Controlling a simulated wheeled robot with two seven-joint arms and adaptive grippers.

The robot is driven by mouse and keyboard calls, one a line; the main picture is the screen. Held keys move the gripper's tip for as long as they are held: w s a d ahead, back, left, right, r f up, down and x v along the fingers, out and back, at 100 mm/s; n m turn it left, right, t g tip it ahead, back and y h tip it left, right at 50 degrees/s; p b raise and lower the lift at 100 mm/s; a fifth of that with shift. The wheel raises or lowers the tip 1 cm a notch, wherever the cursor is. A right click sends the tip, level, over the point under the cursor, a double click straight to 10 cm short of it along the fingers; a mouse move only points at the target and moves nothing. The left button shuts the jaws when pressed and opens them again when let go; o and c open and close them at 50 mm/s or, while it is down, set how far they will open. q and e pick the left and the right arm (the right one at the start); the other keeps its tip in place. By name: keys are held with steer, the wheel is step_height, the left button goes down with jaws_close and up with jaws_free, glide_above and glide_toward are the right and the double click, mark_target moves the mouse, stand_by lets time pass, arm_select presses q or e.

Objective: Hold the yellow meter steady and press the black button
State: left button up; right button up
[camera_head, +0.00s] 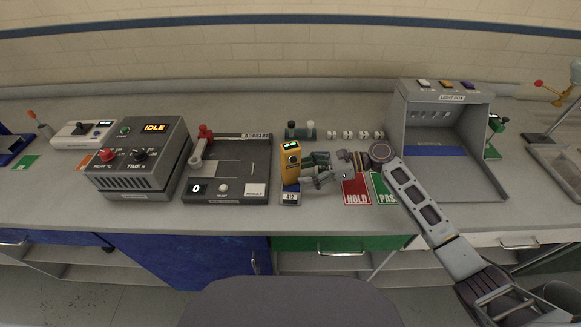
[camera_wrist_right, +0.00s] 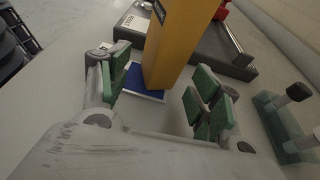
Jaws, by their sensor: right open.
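The yellow meter (camera_head: 289,163) stands upright on a small blue base on the table, left of my right gripper. A dark round spot shows on its face; I cannot tell whether it is the black button. My right gripper (camera_head: 315,168) is open, with its fingers pointing left towards the meter. In the right wrist view, the meter (camera_wrist_right: 178,45) rises just beyond and between the spread green finger pads (camera_wrist_right: 160,88). No grip on it shows, and its button face cannot be made out there. My left gripper is out of view.
A dark tester (camera_head: 232,170) with a red clamp stands left of the meter. Small bottles (camera_head: 300,130) stand behind it. Red HOLD (camera_head: 356,193) and green cards lie under my right arm. A grey light box (camera_head: 449,130) stands to the right.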

mark_target(294, 174)
steer(key=shift+a+p, duration=0.35)
steer(key=shift+a, duration=0.05)
steer(key=shift+a+f, duration=0.1)
steer(key=shift+a, duration=0.2)
steer(key=shift+a+f+p, duration=0.1)
steer(key=shift+a+p, duration=0.2)
steer(key=shift+a, duration=0.05)
steer(key=shift+a+f, duration=0.2)
steer(key=shift+a, duration=0.35)
steer(key=shift+a+f, duration=0.15)
steer(key=shift+a, duration=0.15)
steer(key=shift+c, duration=1)
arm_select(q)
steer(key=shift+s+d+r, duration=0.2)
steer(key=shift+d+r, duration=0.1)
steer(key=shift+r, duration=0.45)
arm_select(e)
steer(key=c, duration=0.7)
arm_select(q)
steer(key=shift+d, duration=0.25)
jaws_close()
arm_select(e)
steer(key=shift+c, duration=0.2)
